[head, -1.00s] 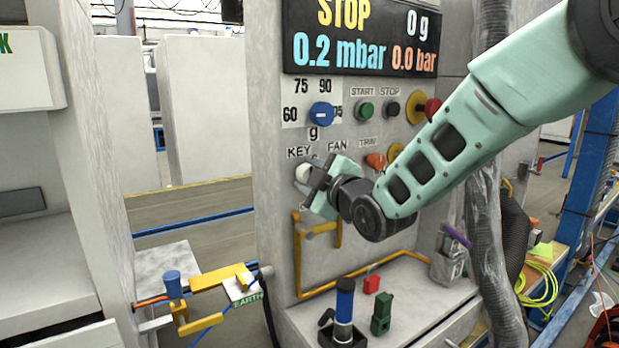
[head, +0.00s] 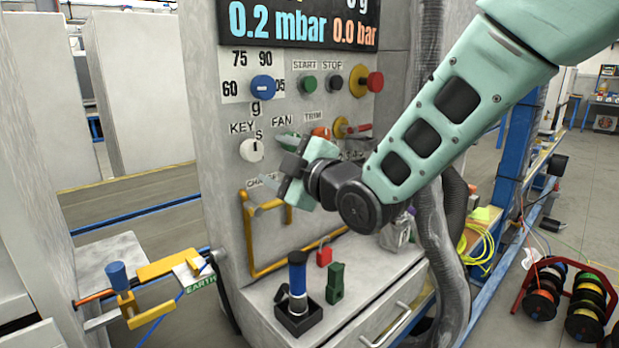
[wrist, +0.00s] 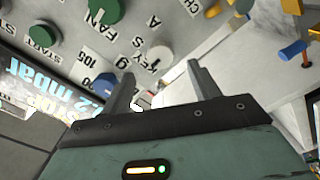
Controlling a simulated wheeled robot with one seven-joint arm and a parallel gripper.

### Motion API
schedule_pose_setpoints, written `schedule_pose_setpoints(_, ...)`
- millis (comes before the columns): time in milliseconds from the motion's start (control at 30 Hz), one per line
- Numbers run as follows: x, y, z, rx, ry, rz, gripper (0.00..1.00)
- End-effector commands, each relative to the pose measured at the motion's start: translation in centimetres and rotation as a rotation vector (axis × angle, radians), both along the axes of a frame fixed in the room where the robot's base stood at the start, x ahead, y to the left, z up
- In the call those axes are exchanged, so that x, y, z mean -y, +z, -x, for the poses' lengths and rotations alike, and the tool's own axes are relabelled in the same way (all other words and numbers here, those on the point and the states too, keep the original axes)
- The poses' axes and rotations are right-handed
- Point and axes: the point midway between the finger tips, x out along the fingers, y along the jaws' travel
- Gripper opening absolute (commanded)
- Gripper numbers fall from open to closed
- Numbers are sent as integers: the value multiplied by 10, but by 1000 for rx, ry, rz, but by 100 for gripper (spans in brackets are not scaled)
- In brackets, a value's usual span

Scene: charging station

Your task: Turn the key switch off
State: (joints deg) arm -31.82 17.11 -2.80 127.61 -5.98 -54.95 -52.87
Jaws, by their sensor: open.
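The key switch is a round white knob (head: 251,150) beside the KEY label on the grey panel. A small dark mark shows on its right side, but I cannot tell its setting for sure. My gripper (head: 280,165) is open and empty, just right of the knob and apart from it in the head view. In the wrist view the knob (wrist: 160,56) shows beyond and between the two fingertips of my gripper (wrist: 160,70), with clear space between.
The FAN knob (head: 288,143) and orange TRIM knob (head: 321,132) are close to my gripper. Below are a yellow pipe handle (head: 251,235), a red padlock (head: 324,256) and a blue-topped stick (head: 298,275) on the ledge. The blue dial (head: 262,87) is above.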

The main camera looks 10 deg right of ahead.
Motion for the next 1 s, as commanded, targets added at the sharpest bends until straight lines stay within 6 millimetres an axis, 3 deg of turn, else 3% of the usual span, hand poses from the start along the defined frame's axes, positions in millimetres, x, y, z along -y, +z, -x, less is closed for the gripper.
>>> schedule_pose_setpoints(200,28,0,42,1,0,-1,61)
schedule_pose_setpoints(400,45,0,67,2,0,0,61)
schedule_pose_setpoints(1000,49,-1,78,-53,-1,-2,61)
